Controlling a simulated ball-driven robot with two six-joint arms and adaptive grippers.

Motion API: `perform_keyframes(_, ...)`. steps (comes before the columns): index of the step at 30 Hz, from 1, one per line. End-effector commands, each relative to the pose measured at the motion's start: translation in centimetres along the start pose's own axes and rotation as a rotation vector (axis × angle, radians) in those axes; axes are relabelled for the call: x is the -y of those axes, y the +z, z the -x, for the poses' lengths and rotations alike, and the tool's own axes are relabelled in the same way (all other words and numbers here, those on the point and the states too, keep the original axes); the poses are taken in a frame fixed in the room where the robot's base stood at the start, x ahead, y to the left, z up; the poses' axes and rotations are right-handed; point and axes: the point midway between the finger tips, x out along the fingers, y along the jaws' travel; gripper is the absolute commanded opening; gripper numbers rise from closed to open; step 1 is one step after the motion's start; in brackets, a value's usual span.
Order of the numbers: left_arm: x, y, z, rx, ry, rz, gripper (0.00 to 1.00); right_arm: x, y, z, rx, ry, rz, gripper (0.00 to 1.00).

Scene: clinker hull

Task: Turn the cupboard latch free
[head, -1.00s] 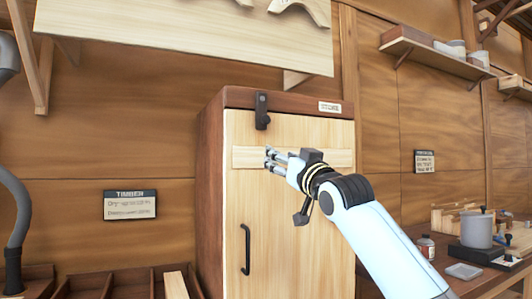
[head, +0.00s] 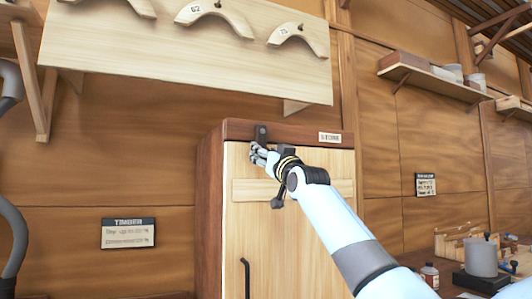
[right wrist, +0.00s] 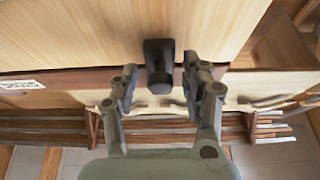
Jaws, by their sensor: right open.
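The cupboard (head: 285,225) has a pale wooden door under a dark top rail. Its black latch (head: 262,131) sits upright on the rail and overlaps the door's top edge; my gripper hides its lower part in the head view. My right gripper (head: 258,153) is at the latch, open. In the right wrist view the latch (right wrist: 158,62) lies between the two spread fingers (right wrist: 159,75), with a gap on each side; I see no contact. A dark vertical handle (head: 246,278) is lower on the door. My left gripper is not in view.
A pale board with curved wooden pieces (head: 215,17) hangs above the cupboard. A label (head: 330,137) is on the top rail. A timber sign (head: 128,233) is on the left wall. A pot (head: 481,257) stands at the right.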

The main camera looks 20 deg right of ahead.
Motion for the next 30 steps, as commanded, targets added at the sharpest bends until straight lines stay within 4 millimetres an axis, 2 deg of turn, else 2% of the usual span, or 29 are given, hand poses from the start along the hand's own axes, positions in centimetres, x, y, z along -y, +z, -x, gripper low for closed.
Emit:
perform_keyframes(6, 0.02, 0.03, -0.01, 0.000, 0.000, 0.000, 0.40, 0.01, 0.04, 0.00, 0.000, 0.000, 0.000, 0.45)
perform_keyframes(15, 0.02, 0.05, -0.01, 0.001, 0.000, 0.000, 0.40, 0.01, 0.04, 0.02, 0.001, 0.000, 0.000, 0.06)
perform_keyframes(17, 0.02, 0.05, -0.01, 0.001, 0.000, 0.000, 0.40, 0.01, 0.05, 0.02, 0.001, 0.000, 0.000, 0.00)
perform_keyframes(30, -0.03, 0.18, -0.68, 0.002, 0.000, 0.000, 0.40, -0.04, 0.22, 0.10, 0.000, -0.008, 0.020, 0.00)
